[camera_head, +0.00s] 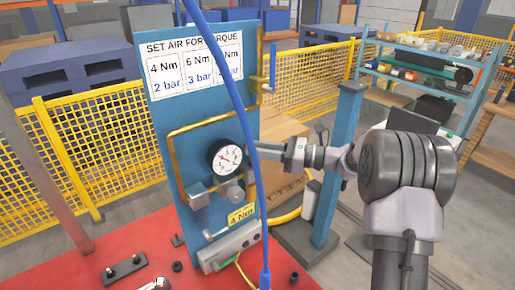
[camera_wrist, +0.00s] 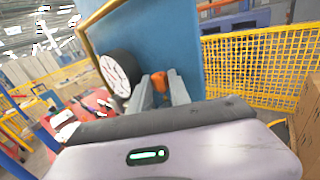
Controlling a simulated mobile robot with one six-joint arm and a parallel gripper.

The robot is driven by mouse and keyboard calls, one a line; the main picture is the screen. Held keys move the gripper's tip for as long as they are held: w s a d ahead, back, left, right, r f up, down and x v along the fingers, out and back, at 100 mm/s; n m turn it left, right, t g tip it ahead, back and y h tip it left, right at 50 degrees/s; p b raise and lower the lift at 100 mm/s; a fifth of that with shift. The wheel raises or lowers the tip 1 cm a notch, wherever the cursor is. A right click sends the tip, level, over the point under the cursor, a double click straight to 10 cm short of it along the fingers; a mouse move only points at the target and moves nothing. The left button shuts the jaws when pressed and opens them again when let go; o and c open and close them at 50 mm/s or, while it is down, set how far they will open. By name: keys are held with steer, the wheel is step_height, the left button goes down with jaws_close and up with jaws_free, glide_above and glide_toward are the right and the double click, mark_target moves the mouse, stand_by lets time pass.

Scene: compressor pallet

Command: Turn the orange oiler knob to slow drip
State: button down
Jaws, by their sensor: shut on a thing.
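The orange oiler knob (camera_wrist: 160,80) shows in the wrist view between the two grey fingers of my gripper (camera_wrist: 161,92), close to the blue panel. My gripper is shut on it. In the head view my gripper (camera_head: 284,153) reaches in from the right to the panel's right side. The knob is hidden there behind the blue hose and the fingers. The knob's setting and any drip marks cannot be read. The round white pressure gauge (camera_head: 225,158) is just left of the gripper, and it also shows in the wrist view (camera_wrist: 116,73).
A blue hose (camera_head: 241,108) hangs in front of the blue panel (camera_head: 175,105), close to my fingertips. Brass pipe (camera_head: 177,165) runs around the gauge. A blue post (camera_head: 340,160) stands behind my gripper. Yellow mesh fence (camera_head: 95,125) is behind.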

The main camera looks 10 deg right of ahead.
steer(key=shift+w+n+g+y, duration=0.15)
steer(key=shift+n+g+y, duration=0.25)
steer(key=shift+n+g, duration=0.6)
steer(key=shift+g, duration=0.3)
steer(key=c, duration=1.2)
jaws_free()
steer(key=shift+r, duration=0.1)
